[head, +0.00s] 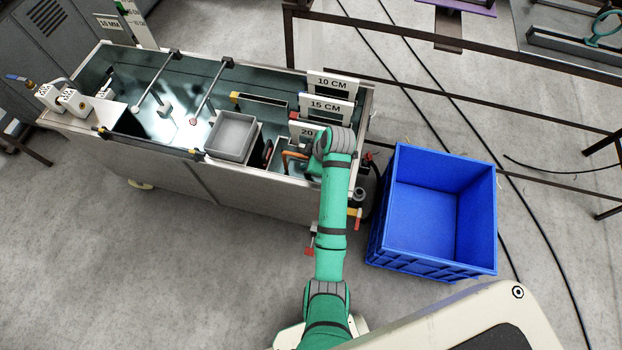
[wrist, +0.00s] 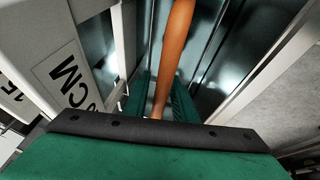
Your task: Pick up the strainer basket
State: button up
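My gripper (head: 308,162) is low inside the right end of the long metal tank. In the wrist view, its two green fingers (wrist: 163,98) stand on either side of an orange rod-like handle (wrist: 176,50). I cannot tell whether they press on it. The handle also shows in the head view (head: 292,154), just left of my gripper. I cannot make out a strainer basket clearly; the handle may be part of it. Anything below the handle is mostly hidden by my wrist and the tank parts.
The tank (head: 185,165) has a grey rectangular bin (head: 232,135) on it and signs (head: 333,83) close beside my arm. A blue crate (head: 425,220) stands on the floor to the right. Dark metal rails (head: 440,95) run behind. The floor at front left is clear.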

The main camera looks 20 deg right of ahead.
grip_shut()
notch_tip(320, 180, up, 17)
jog(key=shift+r, duration=0.2)
dwell(0.6)
notch_tip(320, 180, up, 11)
dwell(0.6)
jog(key=shift+r, duration=0.1)
